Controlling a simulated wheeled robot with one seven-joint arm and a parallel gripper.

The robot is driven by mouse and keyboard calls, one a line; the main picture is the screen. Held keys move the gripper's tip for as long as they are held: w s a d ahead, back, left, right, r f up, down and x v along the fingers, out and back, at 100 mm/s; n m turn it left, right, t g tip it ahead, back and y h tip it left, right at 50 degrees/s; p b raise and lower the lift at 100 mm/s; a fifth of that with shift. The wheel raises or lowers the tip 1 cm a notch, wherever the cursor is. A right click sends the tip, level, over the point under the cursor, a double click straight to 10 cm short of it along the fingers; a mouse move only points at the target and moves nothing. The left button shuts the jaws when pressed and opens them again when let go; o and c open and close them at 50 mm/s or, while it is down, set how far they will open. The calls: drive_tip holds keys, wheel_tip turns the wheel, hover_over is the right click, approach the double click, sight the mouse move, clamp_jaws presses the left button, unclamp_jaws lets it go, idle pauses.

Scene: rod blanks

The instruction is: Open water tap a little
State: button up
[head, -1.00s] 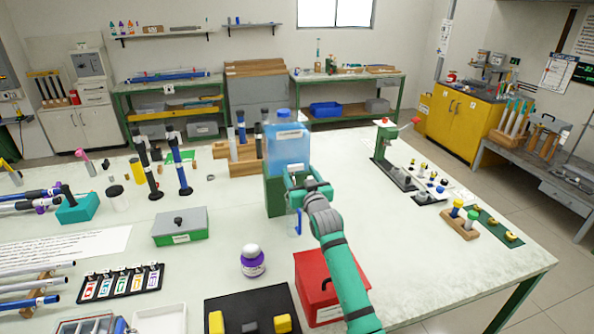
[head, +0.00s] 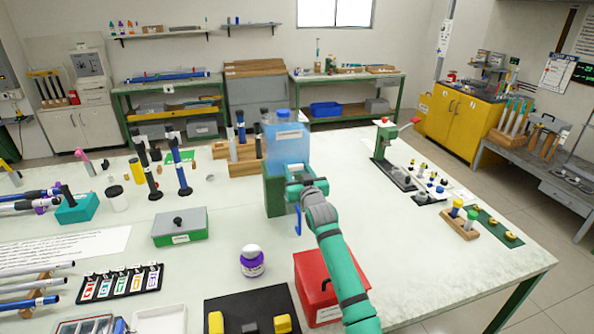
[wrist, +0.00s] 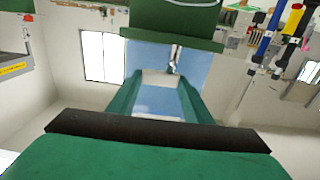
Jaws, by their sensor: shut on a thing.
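A clear blue water tank (head: 283,140) with a blue lid stands on a green stand (head: 273,196) on the table. My gripper (head: 296,184) is at the lower front of the tank and hides the tap in the head view. In the wrist view the tank (wrist: 204,62) appears upside down behind the fingers, with a small pale tap part (wrist: 174,58) by the fingertips. My gripper (wrist: 158,84) is shut on the tap, though its exact hold is hard to see. A small blue vessel (head: 298,222) stands below my gripper, partly hidden by my arm.
A red box (head: 316,280) stands close under my arm. A purple-labelled bottle (head: 252,262) and a grey-green box (head: 180,226) are to the left. A green press (head: 386,150) stands to the right.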

drive_tip(key=shift+a+r+m+h, duration=0.25)
drive_tip(key=shift+a+m+h, duration=0.2)
drive_tip(key=shift+h, duration=0.15)
drive_tip(key=shift+s+a+r+m+t+h, duration=0.1)
drive_tip(key=shift+m+t+h, duration=0.1)
drive_tip(key=shift+m+h, duration=0.75)
drive_tip(key=shift+s+a+m+t+h, duration=0.15)
drive_tip(key=shift+m+h, duration=0.35)
drive_tip(key=shift+h, duration=0.75)
drive_tip(key=shift+m+h, duration=0.5)
drive_tip(key=shift+h, duration=0.4)
drive_tip(key=shift+d+m+h, duration=0.15)
drive_tip(key=shift+m+h, duration=0.15)
drive_tip(key=shift+h, duration=0.2)
drive_tip(key=o, duration=1.1)
drive_tip(key=shift+f, duration=0.2)
drive_tip(key=shift+c, duration=0.2)
drive_tip(key=shift+s+f, duration=0.1)
drive_tip(key=shift+s, duration=0.05)
